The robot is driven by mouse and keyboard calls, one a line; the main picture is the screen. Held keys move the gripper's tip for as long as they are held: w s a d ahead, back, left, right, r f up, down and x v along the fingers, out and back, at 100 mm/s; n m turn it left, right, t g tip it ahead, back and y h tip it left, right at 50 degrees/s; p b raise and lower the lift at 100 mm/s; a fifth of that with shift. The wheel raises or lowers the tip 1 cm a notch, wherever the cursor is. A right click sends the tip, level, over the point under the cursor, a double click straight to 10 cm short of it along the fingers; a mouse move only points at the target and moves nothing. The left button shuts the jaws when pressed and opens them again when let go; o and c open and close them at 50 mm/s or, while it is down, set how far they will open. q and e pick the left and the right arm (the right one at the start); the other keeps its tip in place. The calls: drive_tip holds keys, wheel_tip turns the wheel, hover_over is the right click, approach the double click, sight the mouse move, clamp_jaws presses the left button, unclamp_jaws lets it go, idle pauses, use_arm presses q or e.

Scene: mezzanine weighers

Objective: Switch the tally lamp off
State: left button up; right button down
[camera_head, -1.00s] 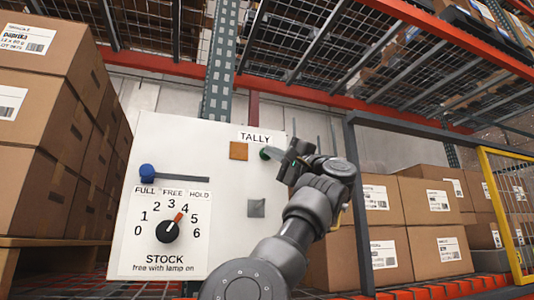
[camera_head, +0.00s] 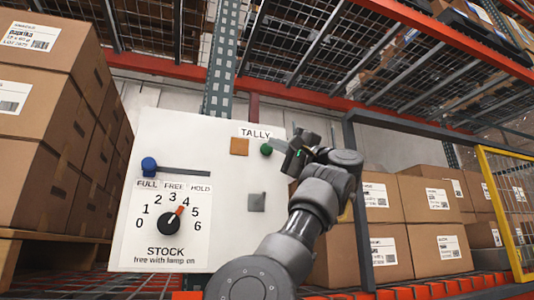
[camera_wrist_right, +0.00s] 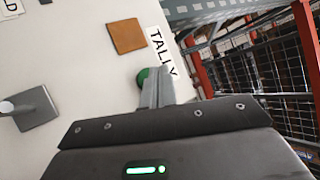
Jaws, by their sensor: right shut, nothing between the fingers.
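A white panel (camera_head: 225,220) carries a TALLY label (camera_head: 255,133). Below the label are an orange-brown square (camera_head: 239,147) and a round green button (camera_head: 266,149); I cannot tell whether the square is lit. My right gripper (camera_head: 282,147) is shut and empty just right of the green button. In the right wrist view its closed fingers (camera_wrist_right: 157,88) partly cover the green button (camera_wrist_right: 142,77); contact cannot be told. The orange-brown square also shows there (camera_wrist_right: 127,36). My left gripper is not in view.
The panel also has a blue slider knob (camera_head: 149,165), a STOCK dial (camera_head: 169,222) with its pointer near 4, and a small grey square plate (camera_head: 256,202). Stacked cartons (camera_head: 50,130) stand left, more cartons (camera_head: 383,250) right. A dark post (camera_head: 358,215) stands right of the panel.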

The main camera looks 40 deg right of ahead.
drive_tip(key=s, duration=0.1)
drive_tip(key=s+a+b, duration=0.1)
drive_tip(key=s+b, duration=0.1)
drive_tip(key=s, duration=0.1)
drive_tip(key=shift+a, duration=0.25)
idle(0.4)
